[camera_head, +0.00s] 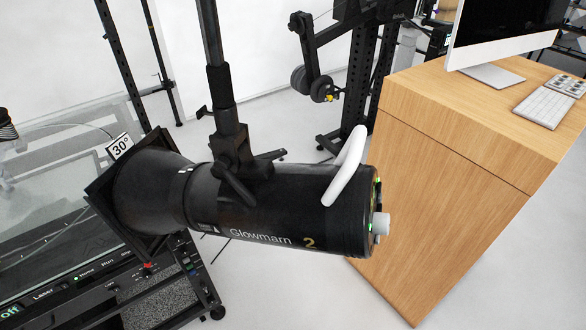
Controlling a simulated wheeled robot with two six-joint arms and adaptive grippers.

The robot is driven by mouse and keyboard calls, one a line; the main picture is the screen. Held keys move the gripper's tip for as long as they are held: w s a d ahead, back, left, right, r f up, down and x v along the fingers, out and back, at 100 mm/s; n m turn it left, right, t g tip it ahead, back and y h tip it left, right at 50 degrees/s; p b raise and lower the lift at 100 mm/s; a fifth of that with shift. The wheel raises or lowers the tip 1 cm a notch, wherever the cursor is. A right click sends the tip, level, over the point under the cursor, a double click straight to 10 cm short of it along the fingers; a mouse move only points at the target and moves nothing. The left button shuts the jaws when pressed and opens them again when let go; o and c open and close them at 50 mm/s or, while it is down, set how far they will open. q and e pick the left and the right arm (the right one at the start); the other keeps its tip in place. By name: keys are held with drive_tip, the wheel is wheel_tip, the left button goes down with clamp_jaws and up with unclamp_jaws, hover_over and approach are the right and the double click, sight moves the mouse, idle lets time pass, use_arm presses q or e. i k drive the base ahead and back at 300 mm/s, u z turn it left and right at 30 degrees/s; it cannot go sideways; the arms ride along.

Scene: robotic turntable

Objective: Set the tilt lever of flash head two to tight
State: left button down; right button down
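Flash head two (280,215) is a black cylinder marked "Glowmarn 2". It hangs in the middle of the view from a black bracket (232,150) on a vertical pole. A dark lever (237,186) at the bracket slants down to the right across the side of the head; it looks like the tilt lever. I cannot tell whether it is tight or loose. A white handle (346,168) rises from the back end of the head, near a grey knob (380,224). A "30°" tag (120,147) shows by the front end. Neither gripper is in view.
A wooden desk (470,125) with a monitor (505,35) and keyboard (548,104) stands at the right. A glass-topped turntable unit (50,190) with a control panel is at the left. Black stands rise behind. Pale floor shows between the head and the desk.

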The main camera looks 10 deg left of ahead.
sight(222, 164)
drive_tip(key=u, duration=1.8)
drive_tip(key=k, duration=1.5)
drive_tip(key=z, duration=1.5)
drive_tip(key=i, duration=0.25)
drive_tip(key=z, duration=0.15)
